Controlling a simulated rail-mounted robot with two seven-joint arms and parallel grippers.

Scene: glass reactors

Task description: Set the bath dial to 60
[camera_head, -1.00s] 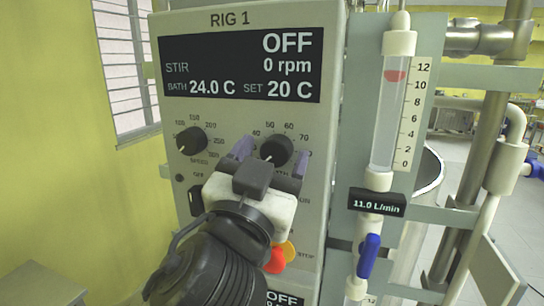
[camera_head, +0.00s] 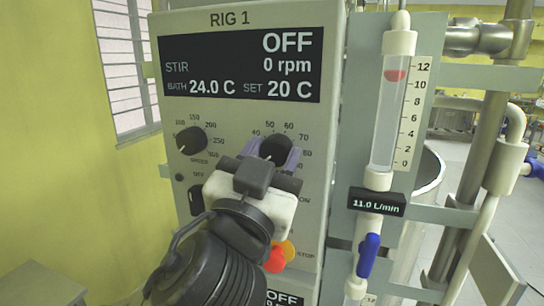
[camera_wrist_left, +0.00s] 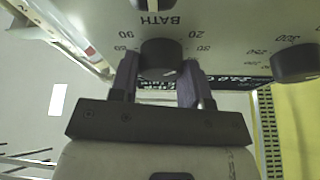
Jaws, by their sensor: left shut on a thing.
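The bath dial (camera_head: 275,149) is a black knob on the RIG 1 panel, under the display (camera_head: 241,66), which reads bath 24.0 C and set 20 C. My left gripper (camera_head: 273,156) has its purple fingers on both sides of the bath dial and is shut on it. In the left wrist view the bath dial (camera_wrist_left: 161,54) sits between the two fingertips, beside the word BATH. The dial's lower part and some of its scale are hidden by the gripper in the head view. My right gripper is out of view.
The speed dial (camera_head: 191,140) is left of the bath dial, with a black switch (camera_head: 196,200) below it. A flowmeter (camera_head: 389,110) with a blue valve (camera_head: 369,254) stands to the right.

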